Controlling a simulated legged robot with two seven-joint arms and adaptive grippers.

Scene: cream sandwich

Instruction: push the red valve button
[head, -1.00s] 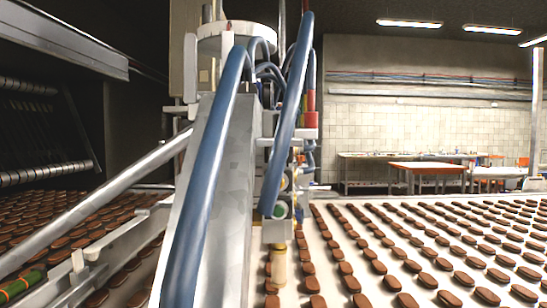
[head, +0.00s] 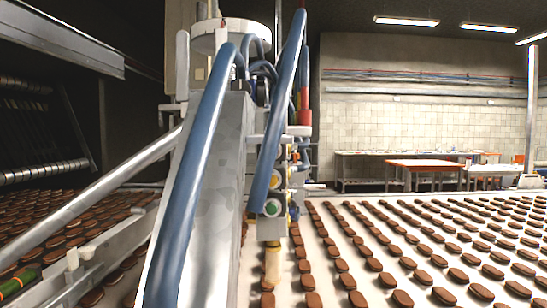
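The machine (head: 225,165) with thick blue hoses (head: 195,170) stands close in front of me in the head view. On its right side is a block with small round fittings. One is a round fitting with a green centre (head: 272,207). Another above it is yellowish to reddish (head: 275,181), too small to tell if it is the red valve button. A red upright part (head: 304,98) sits higher up beside the hoses. Neither of my grippers is in view.
A pale conveyor (head: 330,275) with rows of brown sandwiches spreads out on the right. More sandwiches lie at the lower left beside metal rails (head: 105,190). Red-topped tables (head: 425,165) stand along the back wall. A pale post (head: 531,110) rises at the right.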

